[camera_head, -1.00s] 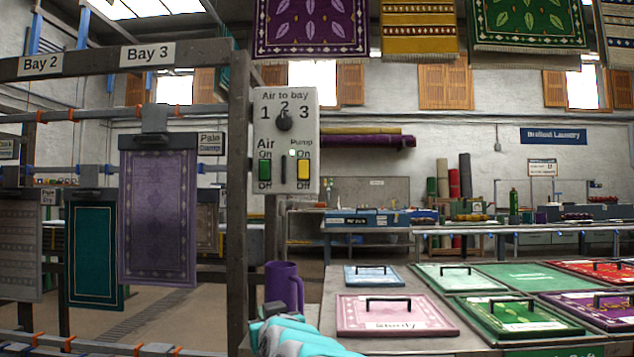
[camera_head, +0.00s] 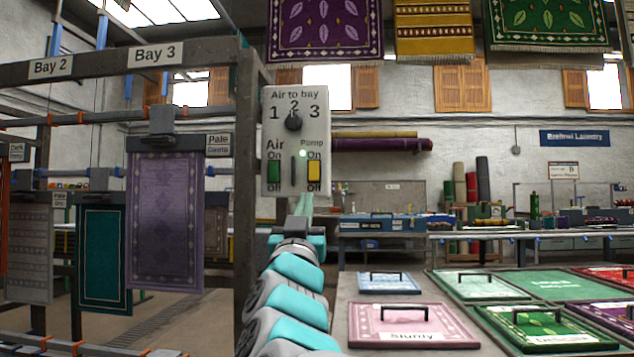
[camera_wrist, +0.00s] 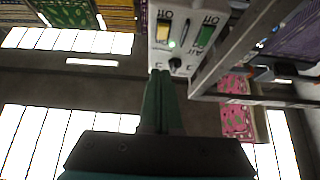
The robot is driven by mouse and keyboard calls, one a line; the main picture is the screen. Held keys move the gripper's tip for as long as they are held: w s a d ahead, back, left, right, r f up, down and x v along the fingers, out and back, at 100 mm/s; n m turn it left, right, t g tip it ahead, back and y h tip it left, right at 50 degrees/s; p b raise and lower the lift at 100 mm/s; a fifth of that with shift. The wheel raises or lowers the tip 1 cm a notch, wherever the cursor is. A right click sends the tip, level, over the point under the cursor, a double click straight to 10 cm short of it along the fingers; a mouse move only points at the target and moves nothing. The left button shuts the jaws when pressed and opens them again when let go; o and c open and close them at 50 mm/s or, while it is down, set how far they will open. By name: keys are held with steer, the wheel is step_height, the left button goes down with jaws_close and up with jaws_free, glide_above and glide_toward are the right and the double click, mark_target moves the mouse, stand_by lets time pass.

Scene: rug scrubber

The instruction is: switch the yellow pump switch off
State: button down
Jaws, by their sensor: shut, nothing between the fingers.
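The yellow pump switch (camera_head: 314,172) is on the lower right of the white control panel (camera_head: 294,110), between its On and Off labels. It also shows near the top of the wrist view (camera_wrist: 163,31). I cannot tell clearly which way it is tipped. A small lamp (camera_head: 302,154) glows pale green above it. My gripper (camera_head: 304,203) is shut and empty, just below the panel's lower edge in the head view. In the wrist view its fingertips (camera_wrist: 161,76) point at the panel near the dial; I cannot tell whether they touch it.
The green air switch (camera_head: 274,172) sits left of the yellow one, with a dark slot between them. The dial (camera_head: 293,122) is above them. A dark frame post (camera_head: 245,180) stands close left of the panel. A bench with rug-topped lids (camera_head: 410,325) is at lower right.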

glide_toward(315, 171)
step_height(315, 171, up, 4)
steer(key=w, duration=0.3)
steer(key=shift+w+d+f+p, duration=0.1)
steer(key=shift+w+f+p, duration=0.15)
steer(key=shift+p, duration=0.15)
steer(key=shift+w, duration=0.6)
steer(key=shift+f, duration=0.15)
